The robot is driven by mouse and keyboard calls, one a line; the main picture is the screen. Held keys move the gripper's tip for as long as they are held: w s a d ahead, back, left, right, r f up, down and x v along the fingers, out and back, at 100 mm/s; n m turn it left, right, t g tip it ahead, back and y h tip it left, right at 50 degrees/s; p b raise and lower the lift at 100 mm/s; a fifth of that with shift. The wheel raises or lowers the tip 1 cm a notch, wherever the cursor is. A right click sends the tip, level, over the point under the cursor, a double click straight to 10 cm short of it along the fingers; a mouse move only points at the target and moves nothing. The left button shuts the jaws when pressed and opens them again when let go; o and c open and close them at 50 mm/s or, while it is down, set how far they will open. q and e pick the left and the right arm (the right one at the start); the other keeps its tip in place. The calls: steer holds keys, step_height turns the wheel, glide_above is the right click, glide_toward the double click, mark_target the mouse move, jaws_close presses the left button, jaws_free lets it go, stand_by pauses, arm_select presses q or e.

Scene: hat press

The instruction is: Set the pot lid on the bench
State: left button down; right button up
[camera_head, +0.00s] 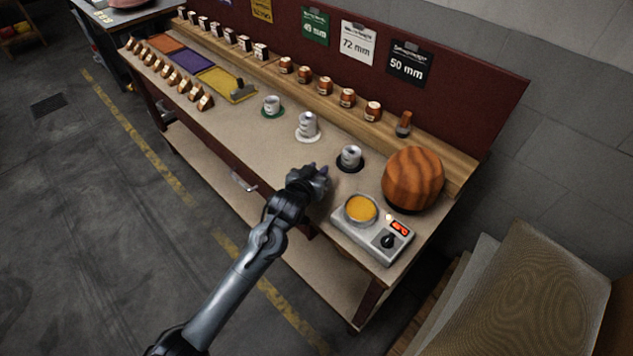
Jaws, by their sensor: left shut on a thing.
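My left gripper (320,174) reaches in from the lower left and is over the front part of the bench (220,122), left of the heater unit. It is shut on a small dark thing, which I take to be the pot lid; the hand hides most of it, and I cannot tell whether it touches the bench top. The pot (361,209) sits on the grey heater unit (385,243) and is uncovered, with amber contents showing. My right gripper is not in view.
A wooden hat block (412,179) stands behind the heater unit. Metal cylinders on round pads stand nearby, one close behind the gripper (349,157). Several copper-coloured jars line the back shelf (432,143). Bare bench top lies left of the gripper.

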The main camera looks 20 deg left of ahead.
arm_select(q)
steer(key=shift+f+b, duration=0.75)
steer(key=shift+f, duration=1.2)
steer(key=shift+f, duration=0.15)
steer(key=c, duration=0.9)
jaws_free()
steer(key=shift+f, duration=0.1)
